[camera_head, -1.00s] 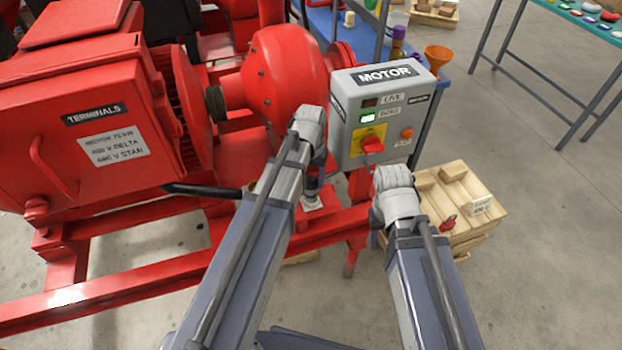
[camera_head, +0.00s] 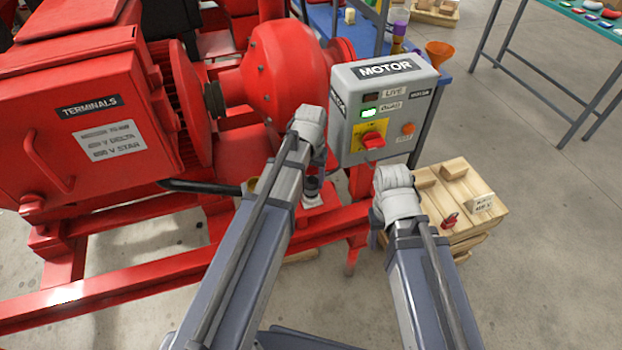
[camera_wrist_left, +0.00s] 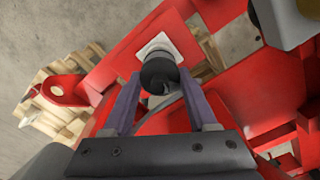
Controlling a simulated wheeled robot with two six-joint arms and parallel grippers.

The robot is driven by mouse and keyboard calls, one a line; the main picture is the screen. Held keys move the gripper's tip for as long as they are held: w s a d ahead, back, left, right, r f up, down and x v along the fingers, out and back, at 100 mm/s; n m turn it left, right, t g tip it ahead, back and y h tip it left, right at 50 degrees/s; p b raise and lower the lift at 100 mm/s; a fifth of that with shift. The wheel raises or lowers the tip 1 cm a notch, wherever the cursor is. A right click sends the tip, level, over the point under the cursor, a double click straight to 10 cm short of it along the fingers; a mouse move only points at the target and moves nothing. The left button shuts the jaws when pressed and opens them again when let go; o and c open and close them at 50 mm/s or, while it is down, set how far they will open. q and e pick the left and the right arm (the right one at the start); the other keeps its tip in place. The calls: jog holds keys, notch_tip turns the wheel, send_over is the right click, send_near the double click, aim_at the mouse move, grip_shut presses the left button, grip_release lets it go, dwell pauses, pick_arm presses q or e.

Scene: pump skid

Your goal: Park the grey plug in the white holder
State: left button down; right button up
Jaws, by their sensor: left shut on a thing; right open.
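In the left wrist view, my left gripper (camera_wrist_left: 162,104) is shut on the dark grey round plug (camera_wrist_left: 158,74), which sits between the two fingertips. The white square holder (camera_wrist_left: 160,43) shows directly behind the plug, on a red beam. The plug overlaps the holder's middle; I cannot tell whether it is seated or just above. In the head view, the plug (camera_head: 312,184) shows dark below my left wrist, and the white holder (camera_head: 310,202) is partly hidden under it. My right wrist (camera_head: 394,188) is beside the wooden crate; its fingers are hidden below it.
The grey MOTOR box (camera_head: 385,105) with a red switch stands just beyond my wrists. The red motor (camera_head: 85,110) and its frame (camera_head: 130,292) fill the left. A wooden crate (camera_head: 484,230) with a small red item (camera_head: 450,220) is at right.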

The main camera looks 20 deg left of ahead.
pick_arm(q)
jog(key=shift+f+b, duration=0.9)
jog(key=shift+f, duration=0.05)
jog(key=shift+c, duration=0.6)
grip_release()
jog(key=shift+r, duration=0.15)
notch_tip(320, 180, up, 8)
jog(key=p, duration=0.8)
jog(key=shift+f, duration=0.2)
